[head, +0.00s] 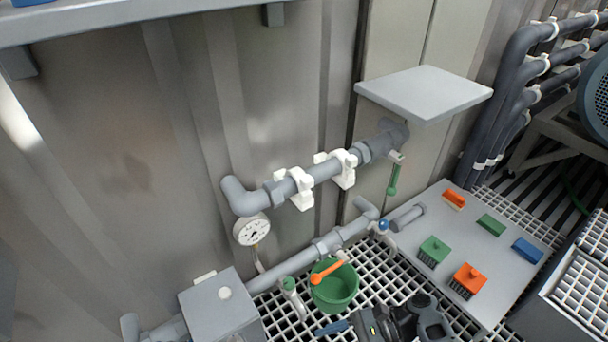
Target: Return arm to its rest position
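The dark end of my arm with my gripper (385,323) shows at the bottom edge, right of centre, over the white grating. Only part of it is in the picture, and its fingers cannot be made out clearly. A small blue piece (331,327) lies close to its left side; I cannot tell whether it touches the gripper. A green bucket (335,291) with an orange-handled tool (326,272) across its rim stands just behind and left of the gripper.
Grey pipes (327,172) with white clamps and a gauge (251,230) run along the wall. A grey box (222,305) stands lower left. A grey board (459,236) at right bears green, orange and blue items. A shelf (424,92) juts out above. Open grating (388,284) lies between.

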